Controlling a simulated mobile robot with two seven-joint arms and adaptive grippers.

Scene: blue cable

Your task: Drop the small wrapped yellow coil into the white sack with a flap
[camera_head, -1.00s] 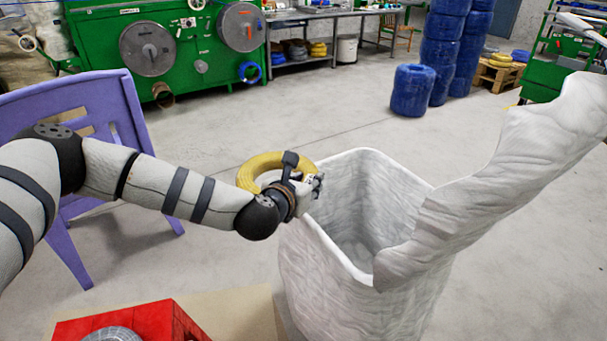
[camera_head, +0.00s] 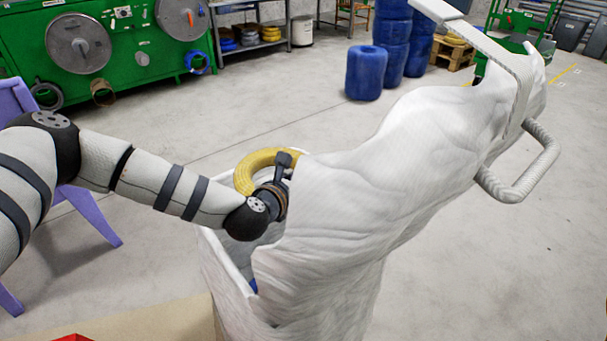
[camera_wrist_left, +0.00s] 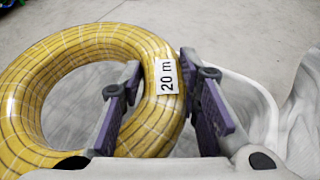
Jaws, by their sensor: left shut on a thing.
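My left gripper (camera_head: 284,168) is shut on the yellow coil (camera_head: 248,170), a ring wound in clear wrap with a "20 m" label. In the left wrist view the coil (camera_wrist_left: 95,40) passes between the two fingers (camera_wrist_left: 160,72). The white sack (camera_head: 222,290) stands in front of me. The coil is at the sack's far rim, above floor level. The sack's pale rim (camera_wrist_left: 245,85) lies right of the fingers in the wrist view. My right gripper is not in view.
A purple chair (camera_head: 85,215) stands at the left. A green machine (camera_head: 110,50) and a bench are at the back. Blue drums (camera_head: 365,72) stand behind the flap. A white curved handle (camera_head: 525,175) shows at the right. Something blue (camera_head: 253,286) shows inside the sack.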

